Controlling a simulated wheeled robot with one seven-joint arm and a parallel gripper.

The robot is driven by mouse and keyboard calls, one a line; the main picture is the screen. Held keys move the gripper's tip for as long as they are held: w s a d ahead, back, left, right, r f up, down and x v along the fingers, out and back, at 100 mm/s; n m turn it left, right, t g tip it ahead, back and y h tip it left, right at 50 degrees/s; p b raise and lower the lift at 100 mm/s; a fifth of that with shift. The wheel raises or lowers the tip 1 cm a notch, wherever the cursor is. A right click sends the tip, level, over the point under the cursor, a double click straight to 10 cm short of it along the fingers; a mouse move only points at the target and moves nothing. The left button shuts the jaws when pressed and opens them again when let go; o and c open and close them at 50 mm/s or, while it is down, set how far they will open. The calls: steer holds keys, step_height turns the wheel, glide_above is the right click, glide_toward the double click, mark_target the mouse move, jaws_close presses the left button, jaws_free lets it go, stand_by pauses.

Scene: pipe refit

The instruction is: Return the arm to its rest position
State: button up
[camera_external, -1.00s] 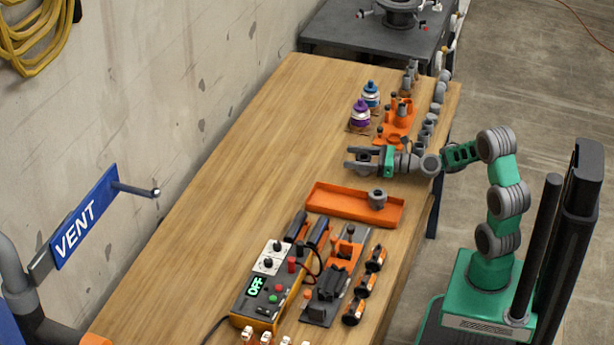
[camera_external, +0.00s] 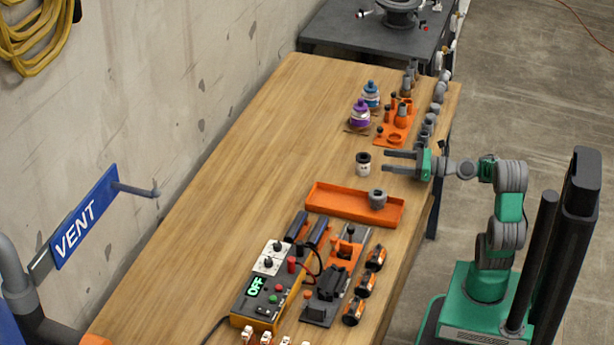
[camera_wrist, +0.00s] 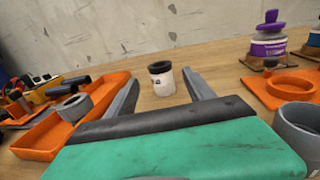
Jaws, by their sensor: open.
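My gripper (camera_external: 387,161) is open and empty over the right side of the workbench, its fingers pointing left. In the wrist view my gripper (camera_wrist: 163,97) shows two separated grey fingers. A small white cup or jar with a dark rim (camera_external: 363,164) stands upright on the bench, just left of the fingertips and apart from them. The same white jar (camera_wrist: 162,79) shows beyond the fingertips in the wrist view. My arm reaches from the green base at the right, bent at the elbow.
An orange tray (camera_external: 330,203) holding a grey pipe fitting (camera_external: 377,199) lies nearer. Purple (camera_external: 359,115) and blue (camera_external: 371,95) bottles and an orange fixture (camera_external: 397,120) stand farther back. A control box (camera_external: 262,300) reads OFF. The bench's left side is clear.

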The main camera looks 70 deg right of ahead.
steer(key=shift+s, duration=0.1)
stand_by(0.3)
steer(key=shift+r, duration=0.15)
steer(key=a+r+n+g+p, duration=0.1)
steer(key=n+p, duration=0.1)
steer(key=p, duration=0.1)
steer(key=w+a+r+n+g+p, duration=0.1)
steer(key=n+p, duration=0.1)
steer(key=p, duration=0.1)
steer(key=w+a+r+n+g+p, duration=0.1)
steer(key=g+p, duration=0.1)
steer(key=p, duration=0.1)
steer(key=shift+w+a+r+n, duration=0.15)
steer(key=shift+w+a+n, duration=0.05)
steer(key=shift+a+n, duration=0.2)
steer(key=s+a+r+n+g+h+p, duration=0.1)
steer(key=s+a+r+n+g+p, duration=0.3)
steer(key=n+p, duration=0.6)
steer(key=s+a+r+n+g+h+p, duration=0.1)
steer(key=s+a+r+n+g+p, duration=0.4)
steer(key=n, duration=1.2)
steer(key=s+a+g+p, duration=0.1)
steer(key=s+a+p, duration=0.2)
steer(key=a+p, duration=0.3)
steer(key=shift+n+h, duration=0.3)
steer(key=shift+d+r, duration=0.1)
